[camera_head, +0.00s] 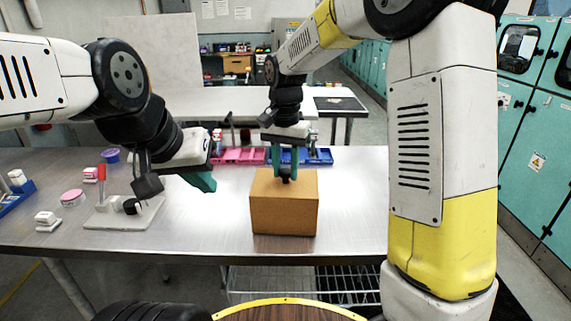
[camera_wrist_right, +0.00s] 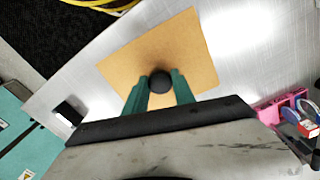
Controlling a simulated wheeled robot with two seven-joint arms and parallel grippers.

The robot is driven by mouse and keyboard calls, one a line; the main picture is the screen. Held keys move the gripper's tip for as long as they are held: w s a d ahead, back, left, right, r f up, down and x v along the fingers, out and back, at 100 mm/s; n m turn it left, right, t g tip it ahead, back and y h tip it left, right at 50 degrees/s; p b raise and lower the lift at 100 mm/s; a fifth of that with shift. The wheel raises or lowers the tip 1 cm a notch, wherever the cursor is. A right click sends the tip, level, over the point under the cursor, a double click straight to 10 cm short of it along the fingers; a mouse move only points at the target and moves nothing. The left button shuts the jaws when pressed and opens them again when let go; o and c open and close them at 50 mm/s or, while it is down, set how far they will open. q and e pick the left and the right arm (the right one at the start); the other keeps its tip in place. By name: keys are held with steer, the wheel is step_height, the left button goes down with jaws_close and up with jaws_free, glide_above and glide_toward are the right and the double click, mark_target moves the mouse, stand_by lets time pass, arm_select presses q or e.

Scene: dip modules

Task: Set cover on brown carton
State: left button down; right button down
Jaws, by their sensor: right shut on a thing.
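The brown carton (camera_head: 284,208) stands on the metal table, right of centre in the head view. Its flat brown cover (camera_head: 268,184) lies on top of it, with no clear gap showing between them. The cover (camera_wrist_right: 180,45) with its round black knob (camera_wrist_right: 160,82) shows in the right wrist view. My right gripper (camera_head: 286,176) points down over the cover, its green fingers shut on the knob. My left gripper (camera_head: 200,181) is above the table, left of the carton and apart from it; its finger gap is not clear.
A white board with a red-handled clamp (camera_head: 102,185) lies left of the carton. Pink (camera_head: 240,155) and blue (camera_head: 308,156) bins stand behind it. A purple cup (camera_head: 111,156), a pink round tub (camera_head: 72,197) and small white blocks are at the left. The table right of the carton is clear.

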steer(key=shift+f, duration=0.15)
steer(key=c, duration=1)
jaws_free()
steer(key=shift+c, duration=0.2)
step_height(320, 180, up, 12)
steer(key=s+d+r+n+t+y, duration=0.2)
steer(key=s+d+t, duration=0.1)
steer(key=s+d, duration=0.7)
steer(key=s+d+f+n+t, duration=0.2)
steer(key=s+d+f+t, duration=0.1)
steer(key=s, duration=0.6)
steer(key=shift+s+d+f, duration=0.3)
steer(key=shift+d+f, duration=0.3)
steer(key=shift+f, duration=0.3)
